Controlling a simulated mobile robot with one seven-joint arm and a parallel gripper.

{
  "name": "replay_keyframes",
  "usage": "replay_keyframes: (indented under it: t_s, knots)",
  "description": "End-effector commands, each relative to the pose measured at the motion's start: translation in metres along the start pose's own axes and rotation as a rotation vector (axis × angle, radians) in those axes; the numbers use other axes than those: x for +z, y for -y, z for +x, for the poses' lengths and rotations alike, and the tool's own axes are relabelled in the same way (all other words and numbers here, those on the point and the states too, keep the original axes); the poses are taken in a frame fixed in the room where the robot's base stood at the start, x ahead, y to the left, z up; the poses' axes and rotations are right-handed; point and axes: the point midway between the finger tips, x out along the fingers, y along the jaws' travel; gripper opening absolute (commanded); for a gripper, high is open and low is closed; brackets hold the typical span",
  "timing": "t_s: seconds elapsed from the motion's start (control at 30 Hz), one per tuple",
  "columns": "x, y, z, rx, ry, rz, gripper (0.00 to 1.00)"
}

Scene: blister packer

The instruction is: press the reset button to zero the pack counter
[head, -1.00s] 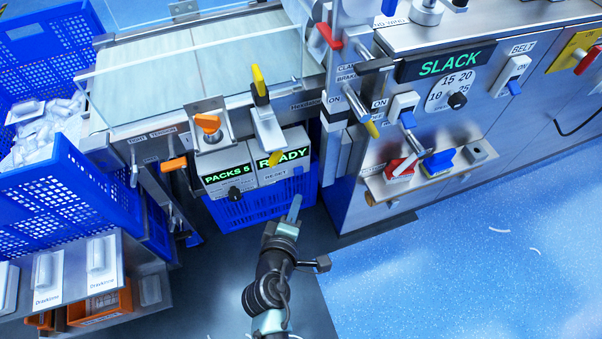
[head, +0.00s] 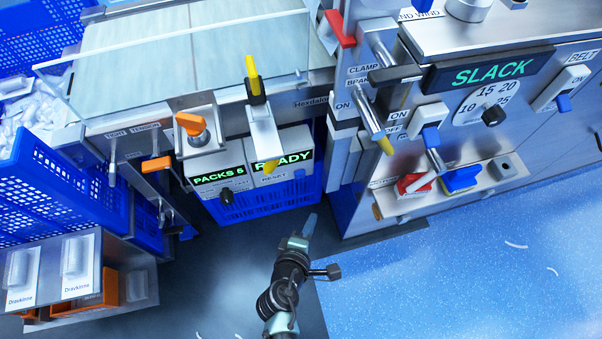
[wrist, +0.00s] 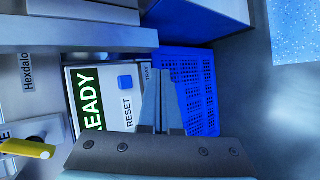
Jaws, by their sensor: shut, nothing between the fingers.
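The pack counter (head: 218,175) reads PACKS 5 in the head view, left of a panel with a READY display (head: 282,162). My gripper (head: 309,226) is shut and empty, in front of and below the panel in the head view. In the wrist view its fingertips (wrist: 163,76) appear just right of the button, over the blue crate's edge; I see no contact.
A blue crate (head: 262,202) sits under the panel. A yellow-tipped lever (head: 265,130) hangs above the READY display. An orange knob (head: 191,124) is to the left. The machine front (head: 372,215) stands to the right. Open blue floor (head: 460,270) lies at lower right.

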Motion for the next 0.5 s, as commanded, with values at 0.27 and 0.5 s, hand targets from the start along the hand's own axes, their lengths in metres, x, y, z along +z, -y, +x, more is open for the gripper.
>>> replay_keyframes:
  t_s: [0.27,0.5]
  knots:
    - [-0.016,-0.016,0.021,0.003,-0.001,0.002,0.00]
    - [-0.033,-0.032,0.045,0.002,-0.001,0.001,0.00]
